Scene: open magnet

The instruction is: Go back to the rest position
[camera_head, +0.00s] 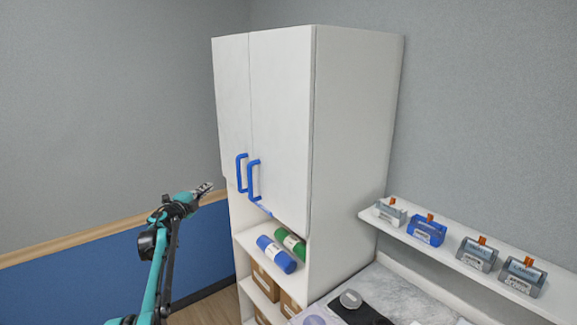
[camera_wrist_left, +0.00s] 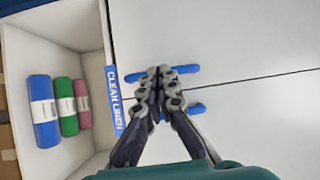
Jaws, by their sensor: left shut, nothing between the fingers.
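My left gripper (camera_head: 204,188) is shut and empty in the head view, held out in front and to the left of a tall white cabinet (camera_head: 356,120). It also shows shut in the left wrist view (camera_wrist_left: 159,72), in front of the cabinet's doors (camera_wrist_left: 230,40). The two doors carry blue handles (camera_head: 254,180) and look closed. In the left wrist view parts of the handles (camera_wrist_left: 182,70) show beside the fingers; whether they touch cannot be told. My right gripper is not in view.
Below the doors, an open shelf holds a blue roll (camera_head: 277,254) and a green roll (camera_head: 290,243); the left wrist view adds a pink roll (camera_wrist_left: 82,104). Boxes (camera_head: 266,280) stand lower. A wall shelf (camera_head: 445,259) with several dispensers and a worktop (camera_head: 395,290) are at right.

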